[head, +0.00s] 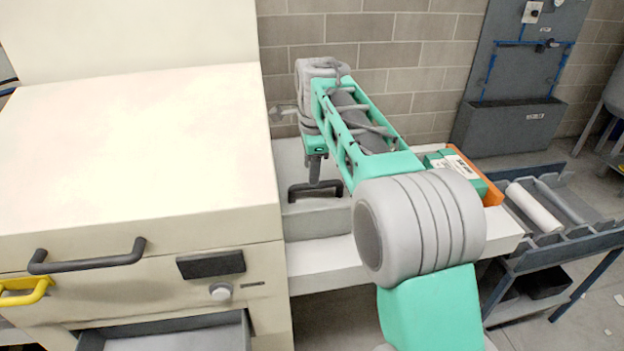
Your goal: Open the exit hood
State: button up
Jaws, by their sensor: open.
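A low grey hood (318,222) with a dark bar handle (291,194) sits on the pale bench at the right side of the big cream machine. It looks closed, though my arm covers part of the area behind it. My gripper (315,179) points down right at the handle, with its dark fingers just above or around the bar. I cannot tell from this view whether they touch it. The gripper is open, and the fingers are small and partly merge with the dark handle.
The cream machine (140,150) fills the left, with a black handle (90,260), a yellow handle (25,290) and an open drawer below. A grey roller rack (560,240) stands right.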

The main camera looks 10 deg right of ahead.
jog(key=f, duration=0.2)
jog(key=w+f, duration=0.1)
jog(key=f, duration=0.2)
grip_shut()
dwell(0.3)
jog(key=shift+r, duration=0.1)
dwell(0.8)
